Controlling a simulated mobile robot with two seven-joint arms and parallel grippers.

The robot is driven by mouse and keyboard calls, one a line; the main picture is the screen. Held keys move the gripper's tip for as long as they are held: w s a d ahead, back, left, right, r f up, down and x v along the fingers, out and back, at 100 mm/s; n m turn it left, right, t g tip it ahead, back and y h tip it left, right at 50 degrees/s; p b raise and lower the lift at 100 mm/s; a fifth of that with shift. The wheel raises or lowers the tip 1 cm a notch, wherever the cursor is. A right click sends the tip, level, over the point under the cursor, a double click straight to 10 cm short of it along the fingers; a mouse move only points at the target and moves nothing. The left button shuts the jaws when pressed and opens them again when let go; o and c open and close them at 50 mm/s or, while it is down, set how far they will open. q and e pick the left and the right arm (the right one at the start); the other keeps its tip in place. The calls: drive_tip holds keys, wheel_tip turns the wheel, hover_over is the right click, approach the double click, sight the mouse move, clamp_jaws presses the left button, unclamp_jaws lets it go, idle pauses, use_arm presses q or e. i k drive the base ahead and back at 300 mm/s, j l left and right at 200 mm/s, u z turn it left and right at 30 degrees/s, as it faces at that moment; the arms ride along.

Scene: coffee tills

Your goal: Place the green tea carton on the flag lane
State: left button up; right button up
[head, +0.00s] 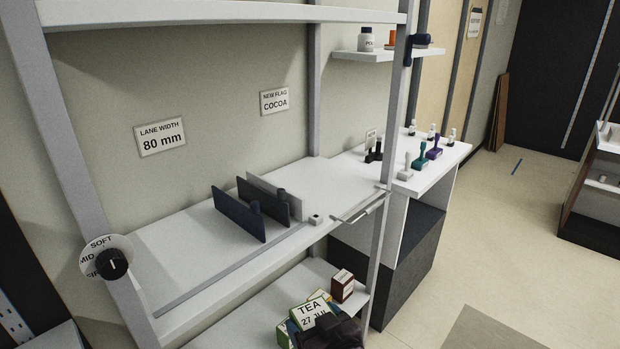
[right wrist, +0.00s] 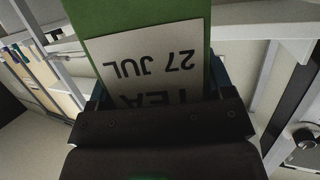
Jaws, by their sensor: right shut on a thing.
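The green tea carton (head: 312,311) shows low in the head view, its white label reading TEA, 27 JUL. My right gripper (head: 332,332) is shut on it, in front of the lower shelf. In the right wrist view the carton's green face (right wrist: 130,16) and upside-down label fill the top middle, above the dark gripper (right wrist: 165,120). The upper shelf (head: 180,250) carries upright dividers: navy (head: 238,215), black (head: 262,198) and grey (head: 277,190). A NEW FLAG COCOA sign (head: 275,101) hangs behind them. I cannot tell which lane is the flag lane. My left gripper is out of view.
A dark red carton (head: 343,285) stands on the lower shelf beside the tea carton. A small white block (head: 315,219) sits near the upper shelf's front edge. A dial (head: 112,263) is on the left post. Stamps (head: 418,160) stand on the right counter.

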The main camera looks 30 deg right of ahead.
sight(320, 169)
drive_tip(key=l+u, duration=0.15)
drive_tip(key=l, duration=0.4)
drive_tip(key=k+l+u, duration=0.2)
drive_tip(key=l, duration=0.3)
drive_tip(key=l+u, duration=0.15)
drive_tip(key=l, duration=0.4)
drive_tip(key=k+l+u, duration=0.15)
drive_tip(key=l, duration=0.4)
drive_tip(key=l+u, duration=0.15)
drive_tip(key=l, duration=0.3)
drive_tip(key=l+u, duration=0.15)
drive_tip(key=l, duration=0.35)
drive_tip(key=k+l+u, duration=0.15)
drive_tip(key=l, duration=0.3)
drive_tip(key=k+l+u, duration=0.15)
drive_tip(key=l, duration=0.3)
drive_tip(key=l+u, duration=0.15)
drive_tip(key=l, duration=0.3)
drive_tip(key=k+l+u, duration=0.15)
drive_tip(key=l, duration=0.25)
drive_tip(key=k+l+u, duration=0.15)
drive_tip(key=l, duration=0.25)
drive_tip(key=k+l+u, duration=0.15)
drive_tip(key=l, duration=0.25)
drive_tip(key=k, duration=0.1)
